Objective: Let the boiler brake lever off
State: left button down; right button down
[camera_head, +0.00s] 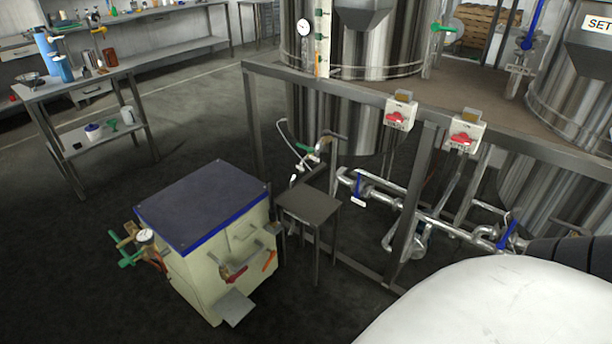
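The boiler appears to be the cream box (190,280) with a dark blue top, standing on the floor left of the middle. Its front face carries a red-handled lever (232,272) and a smaller orange lever (269,260) to its right. I cannot tell which of these is the brake lever or how it is set. A round gauge (146,236) and green valve handles (126,262) are on its left side. Neither of my grippers is in view.
A small dark stand (308,204) is close to the boiler's right. Behind it are a metal frame (412,206) with pipes, red switches (397,118) and steel tanks (360,50). A workbench (80,84) stands at the back left. The dark floor left of the boiler is clear.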

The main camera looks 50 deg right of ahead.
aim_at(268, 263)
jog(key=u, duration=0.15)
jog(key=k, duration=0.45)
jog(key=z, duration=0.5)
jog(key=i, duration=2)
